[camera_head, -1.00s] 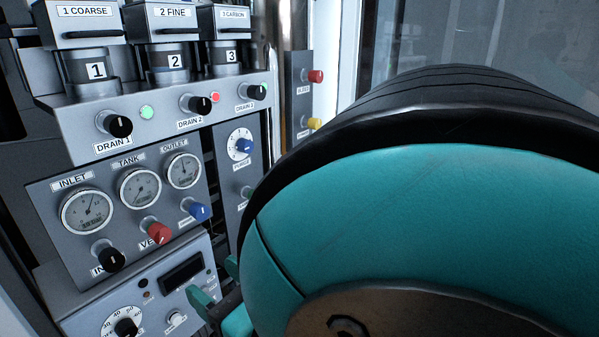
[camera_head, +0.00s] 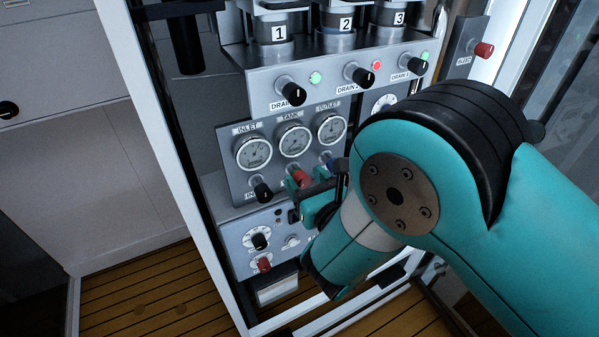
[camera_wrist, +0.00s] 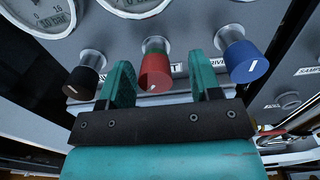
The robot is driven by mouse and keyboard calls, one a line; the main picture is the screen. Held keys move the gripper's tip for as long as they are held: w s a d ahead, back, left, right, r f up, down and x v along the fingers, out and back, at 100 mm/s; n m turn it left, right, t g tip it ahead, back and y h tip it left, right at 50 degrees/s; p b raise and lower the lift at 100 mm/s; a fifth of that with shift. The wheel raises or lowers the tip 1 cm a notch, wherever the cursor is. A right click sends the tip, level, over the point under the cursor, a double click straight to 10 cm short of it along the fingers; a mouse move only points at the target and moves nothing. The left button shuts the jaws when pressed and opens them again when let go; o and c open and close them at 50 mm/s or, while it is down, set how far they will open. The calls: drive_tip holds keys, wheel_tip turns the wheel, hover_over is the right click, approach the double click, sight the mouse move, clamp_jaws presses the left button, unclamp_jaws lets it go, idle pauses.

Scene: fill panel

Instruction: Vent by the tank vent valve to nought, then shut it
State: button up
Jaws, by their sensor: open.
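The red vent knob (camera_wrist: 154,72) sits below the tank gauge (camera_head: 294,140), with a white mark on its face. It also shows in the head view (camera_head: 301,178), partly hidden by my gripper. In the wrist view my gripper (camera_wrist: 163,75) is open, with one teal finger on each side of the red knob. The left finger is close to the knob; the right finger has a wider gap. I cannot tell whether either finger touches it. The tank gauge's needle is too small to read in the head view.
The black inlet knob (camera_wrist: 84,78) is just left of my left finger. The blue knob (camera_wrist: 244,58) is close to the right finger. The inlet gauge (camera_head: 252,150) and outlet gauge (camera_head: 330,128) flank the tank gauge. Drain knobs (camera_head: 291,90) stand above, and a lower control box below.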

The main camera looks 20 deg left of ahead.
drive_tip(key=shift+s+a, duration=0.15)
drive_tip(key=shift+a, duration=0.05)
drive_tip(key=c, duration=0.9)
drive_tip(key=shift+c, duration=0.2)
